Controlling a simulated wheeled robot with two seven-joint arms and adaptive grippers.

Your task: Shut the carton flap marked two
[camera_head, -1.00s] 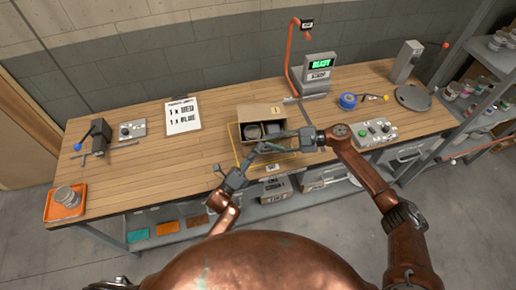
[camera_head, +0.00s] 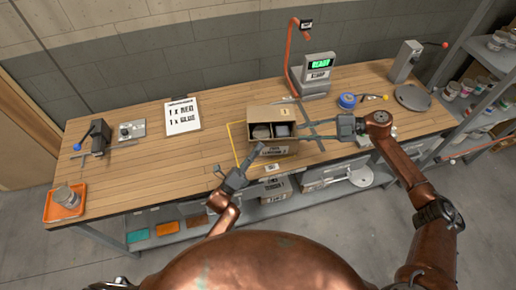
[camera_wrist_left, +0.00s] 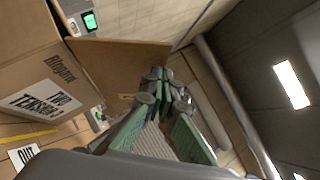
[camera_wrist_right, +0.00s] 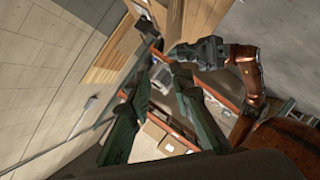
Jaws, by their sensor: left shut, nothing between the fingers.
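The brown carton (camera_head: 251,128) stands on the bench with its top open and cans (camera_head: 262,131) inside. Its raised rear flap (camera_head: 262,111) carries a small mark (camera_head: 285,111), too small to read. In the left wrist view, the carton's labelled side (camera_wrist_left: 30,70) and a raised brown flap (camera_wrist_left: 115,65) show at the left. My left gripper (camera_head: 260,148) is shut and empty by the carton's front left. It also shows in the left wrist view (camera_wrist_left: 165,90). My right gripper (camera_head: 318,130) is to the right of the carton, its fingers apart and empty (camera_wrist_right: 165,68).
A scale with a green display (camera_head: 318,68) and red-orange post stands behind the carton. A blue tape roll (camera_head: 347,101) lies to the right. A clipboard (camera_head: 183,116) and an orange tray (camera_head: 65,207) are to the left. The bench left of the carton is largely clear.

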